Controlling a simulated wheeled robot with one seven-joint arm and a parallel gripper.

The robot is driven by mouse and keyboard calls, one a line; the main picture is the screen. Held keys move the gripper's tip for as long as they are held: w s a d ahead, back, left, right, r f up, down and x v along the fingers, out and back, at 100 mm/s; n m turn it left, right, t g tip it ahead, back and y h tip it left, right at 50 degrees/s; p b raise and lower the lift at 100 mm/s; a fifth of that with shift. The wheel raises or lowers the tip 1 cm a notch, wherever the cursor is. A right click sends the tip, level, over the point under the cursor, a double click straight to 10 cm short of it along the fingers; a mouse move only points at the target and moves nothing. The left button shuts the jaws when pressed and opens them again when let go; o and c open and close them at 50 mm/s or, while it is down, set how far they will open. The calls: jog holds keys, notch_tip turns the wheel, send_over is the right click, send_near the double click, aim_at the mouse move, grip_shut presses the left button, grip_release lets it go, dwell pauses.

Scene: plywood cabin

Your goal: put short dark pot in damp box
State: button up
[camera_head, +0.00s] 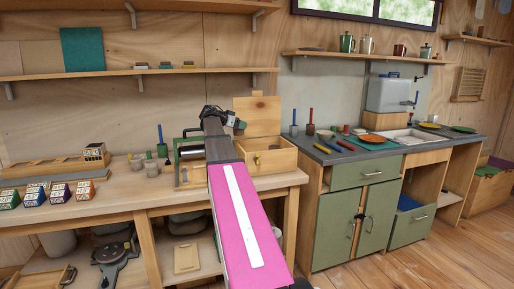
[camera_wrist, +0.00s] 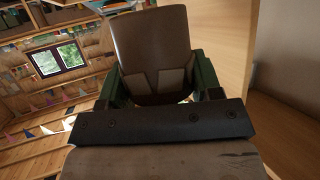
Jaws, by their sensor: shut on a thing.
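The short dark pot (camera_wrist: 152,38) is brown and fills the top middle of the wrist view. My gripper (camera_wrist: 155,78) is shut on it, with a green finger on either side. In the head view my arm reaches over the workbench, and its dark end (camera_head: 238,122) is beside the raised lid of a wooden box; the pot cannot be made out there. This box, seemingly the damp box (camera_head: 272,163), stands open at the bench's right end. A pale wooden panel (camera_wrist: 236,40) is close to the pot's right in the wrist view.
A green-and-dark roller device (camera_head: 190,150) stands left of the box, partly behind my arm. Small pots and tools (camera_head: 152,165) are further left. A counter with a sink (camera_head: 405,137) is to the right. A shelf (camera_head: 140,75) runs above the bench.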

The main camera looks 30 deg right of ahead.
jog(key=s+d+f, duration=0.3)
jog(key=d+f, duration=0.4)
jog(key=f, duration=0.1)
jog(key=shift+f, duration=0.4)
jog(key=shift+f, duration=0.6)
jog(key=o, duration=1)
jog(key=shift+r, duration=0.1)
jog(key=v, duration=0.8)
jog(key=r+v, duration=0.1)
jog(key=v, duration=0.3)
